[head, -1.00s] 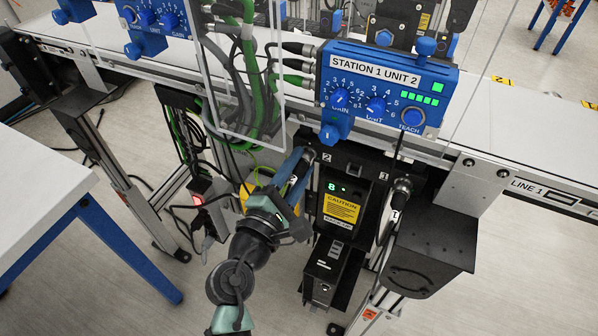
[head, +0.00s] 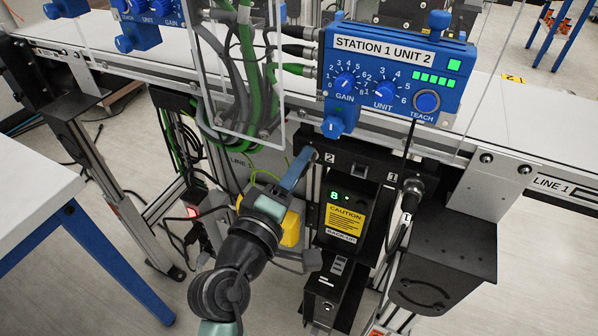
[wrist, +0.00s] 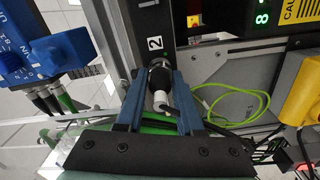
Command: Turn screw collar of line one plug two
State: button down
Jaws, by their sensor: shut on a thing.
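In the wrist view, plug two (wrist: 160,90) sits at the socket beside the label "2" (wrist: 154,43). It has a dark ringed collar (wrist: 159,77) and a pale body with a black cable. My gripper (wrist: 160,80) has its two blue fingers shut on the collar, one on each side. In the head view my gripper (head: 302,160) reaches up to the port marked "2" (head: 328,158). The plug there is mostly hidden by my fingers. A second plug (head: 414,190) is at the port marked "1" to the right.
The blue Station 1 Unit 2 box (head: 395,75) is above the ports. A clear panel (head: 240,70) with green and grey cables is at upper left. A black unit with a yellow caution label (head: 345,222) and a black box (head: 440,258) stand close right.

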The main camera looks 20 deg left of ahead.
jog(key=shift+m, duration=0.4)
jog(key=c, duration=0.5)
grip_release()
jog(key=s+b, duration=0.1)
jog(key=s, duration=1.2)
jog(key=shift+a, duration=0.15)
jog(key=shift+f, duration=0.1)
